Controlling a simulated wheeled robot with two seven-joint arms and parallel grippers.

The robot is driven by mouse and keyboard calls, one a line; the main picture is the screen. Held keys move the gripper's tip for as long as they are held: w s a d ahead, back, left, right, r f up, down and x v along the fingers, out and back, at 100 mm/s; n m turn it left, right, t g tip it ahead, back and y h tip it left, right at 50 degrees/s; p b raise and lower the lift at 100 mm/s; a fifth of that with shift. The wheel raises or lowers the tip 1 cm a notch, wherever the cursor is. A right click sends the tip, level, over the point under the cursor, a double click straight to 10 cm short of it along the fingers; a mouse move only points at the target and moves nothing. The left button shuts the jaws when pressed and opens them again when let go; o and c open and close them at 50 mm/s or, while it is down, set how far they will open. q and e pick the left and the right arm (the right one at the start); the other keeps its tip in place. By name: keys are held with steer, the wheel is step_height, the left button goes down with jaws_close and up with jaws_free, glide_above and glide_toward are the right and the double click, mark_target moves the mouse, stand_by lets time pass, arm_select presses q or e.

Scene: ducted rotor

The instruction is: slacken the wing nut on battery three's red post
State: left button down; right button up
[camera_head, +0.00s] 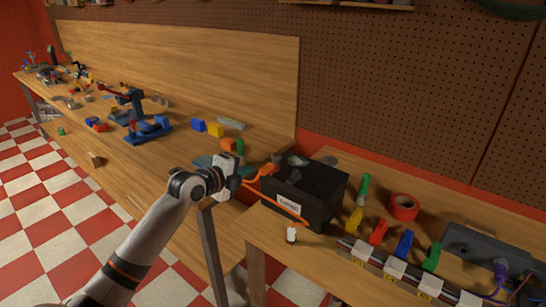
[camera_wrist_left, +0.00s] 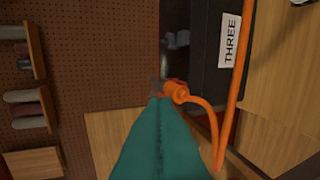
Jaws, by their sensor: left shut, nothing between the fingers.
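Battery three is a black box (camera_head: 318,199) with a white THREE label (camera_head: 287,202), at the near bench's left end. In the left wrist view its dark side and label (camera_wrist_left: 230,40) show at the top. An orange cable (camera_head: 272,202) runs to an orange boot (camera_wrist_left: 179,92) with a bit of red beside it. My left gripper (camera_head: 252,174) is at the battery's left corner. Its teal fingers (camera_wrist_left: 160,101) are shut, empty, with tips right beside the boot. A small greyish part (camera_wrist_left: 155,86) shows at the tips; I cannot tell whether it is the wing nut. The red post is mostly hidden.
Coloured clamps, including a yellow one (camera_head: 354,219) and a blue one (camera_head: 404,243), and a red tape roll (camera_head: 403,207) lie right of the battery. A small white-topped item (camera_head: 291,235) stands in front. A pegboard wall (camera_head: 400,80) rises behind.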

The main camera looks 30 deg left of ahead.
mark_target(278, 158)
arm_select(q)
steer(key=p+x, duration=0.1)
steer(key=x, duration=0.2)
steer(key=p+x, duration=0.1)
steer(key=x, duration=0.3)
steer(key=r+p+x, duration=0.1)
steer(key=p+x, duration=0.1)
steer(key=x, duration=0.2)
steer(key=shift+w+d, duration=0.1)
steer(key=shift+w, duration=0.3)
